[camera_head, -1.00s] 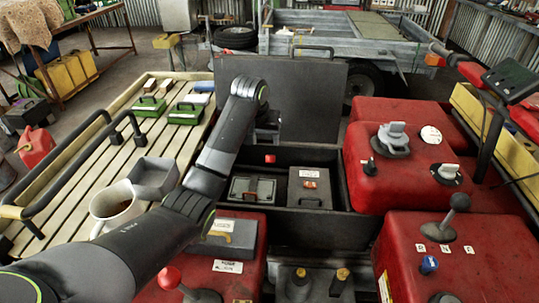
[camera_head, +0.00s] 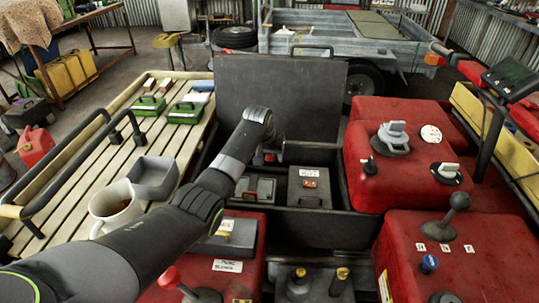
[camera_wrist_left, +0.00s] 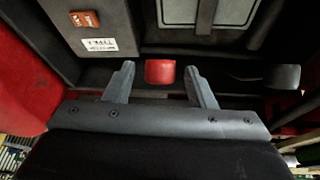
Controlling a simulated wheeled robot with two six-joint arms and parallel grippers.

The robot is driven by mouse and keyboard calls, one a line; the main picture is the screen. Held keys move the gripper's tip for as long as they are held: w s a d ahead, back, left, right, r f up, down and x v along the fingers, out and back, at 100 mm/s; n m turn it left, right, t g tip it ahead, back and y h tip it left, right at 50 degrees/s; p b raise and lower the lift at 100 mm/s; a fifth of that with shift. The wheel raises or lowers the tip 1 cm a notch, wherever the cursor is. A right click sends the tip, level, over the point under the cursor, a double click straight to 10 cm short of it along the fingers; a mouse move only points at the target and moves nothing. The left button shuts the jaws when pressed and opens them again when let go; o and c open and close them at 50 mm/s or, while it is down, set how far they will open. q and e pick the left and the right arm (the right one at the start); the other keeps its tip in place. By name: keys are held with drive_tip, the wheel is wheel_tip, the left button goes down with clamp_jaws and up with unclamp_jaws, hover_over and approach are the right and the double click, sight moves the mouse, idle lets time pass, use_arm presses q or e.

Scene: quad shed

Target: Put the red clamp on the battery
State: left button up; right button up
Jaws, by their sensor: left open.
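A small red block-like piece, which I take for the red clamp (camera_wrist_left: 160,72), sits between the fingertips of my left gripper (camera_wrist_left: 160,83) in the left wrist view. Gaps show on both sides of it, and the fingers are apart. In the head view my left gripper (camera_head: 272,148) is low at the back of the dark open box, and the red clamp (camera_head: 270,158) is mostly hidden behind it. The battery is probably the dark unit with two brass-topped posts (camera_head: 342,274) at the bottom centre. My right gripper is not in view.
The open box (camera_head: 330,228) holds a labelled case (camera_head: 310,180) and a grey-lidded case (camera_head: 265,188). Its raised lid (camera_head: 310,90) stands behind. Red bodywork (camera_head: 490,270) with levers is at the right. A slatted rack (camera_head: 75,170) with a mug (camera_head: 112,205) is at the left.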

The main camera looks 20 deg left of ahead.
use_arm(q)
clamp_jaws()
drive_tip(key=shift+s, duration=0.1)
idle(0.3)
